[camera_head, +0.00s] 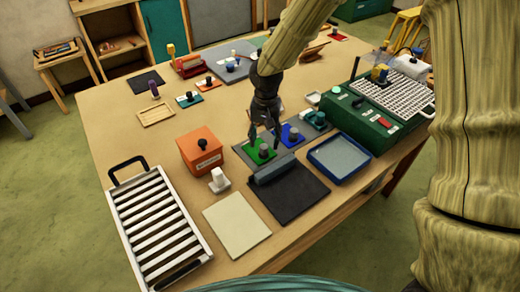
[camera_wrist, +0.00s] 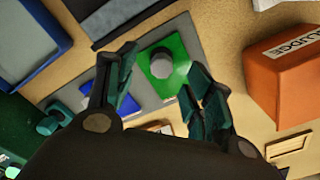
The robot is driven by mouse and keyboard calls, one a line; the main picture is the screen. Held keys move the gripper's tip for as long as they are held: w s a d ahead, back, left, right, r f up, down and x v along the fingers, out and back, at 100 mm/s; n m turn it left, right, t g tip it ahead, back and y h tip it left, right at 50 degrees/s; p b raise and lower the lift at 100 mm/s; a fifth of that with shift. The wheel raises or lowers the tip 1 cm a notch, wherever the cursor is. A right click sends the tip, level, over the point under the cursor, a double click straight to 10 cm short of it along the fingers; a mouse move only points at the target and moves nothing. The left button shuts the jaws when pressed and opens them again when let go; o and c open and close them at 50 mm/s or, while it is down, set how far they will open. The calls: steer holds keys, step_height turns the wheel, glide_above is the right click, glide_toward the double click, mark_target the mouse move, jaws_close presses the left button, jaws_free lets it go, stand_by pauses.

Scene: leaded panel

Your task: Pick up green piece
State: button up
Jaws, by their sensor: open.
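The green piece (camera_head: 258,151) is a flat green plate with a dark round knob, lying on a grey mat on the table. It also shows in the wrist view (camera_wrist: 180,48), where its knob looks grey, beyond my fingertips and roughly between them. My gripper (camera_head: 263,138) is open and empty, close above the green piece in the head view. In the wrist view my gripper (camera_wrist: 157,70) has its two fingers spread apart. A blue piece (camera_head: 291,134) with a dark knob lies beside the green one on the right and is partly hidden behind a finger in the wrist view.
An orange box (camera_head: 201,157) stands left of the green piece. A dark mat with a grey roller bar (camera_head: 272,168) lies in front. A blue-rimmed tray (camera_head: 345,174) and a green machine (camera_head: 356,122) stand to the right. A white slatted rack (camera_head: 152,222) lies at left.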

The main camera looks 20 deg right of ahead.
mark_target(264, 146)
steer(key=shift+w+f+p, duration=0.2)
steer(key=shift+f+p, duration=0.25)
steer(key=shift+f, duration=0.25)
steer(key=shift+w+f+p, duration=0.2)
steer(key=shift+f+p, duration=0.25)
steer(key=shift+f, duration=0.2)
steer(key=shift+f+p, duration=0.35)
steer(key=shift+f, duration=0.9)
steer(key=c, duration=1)
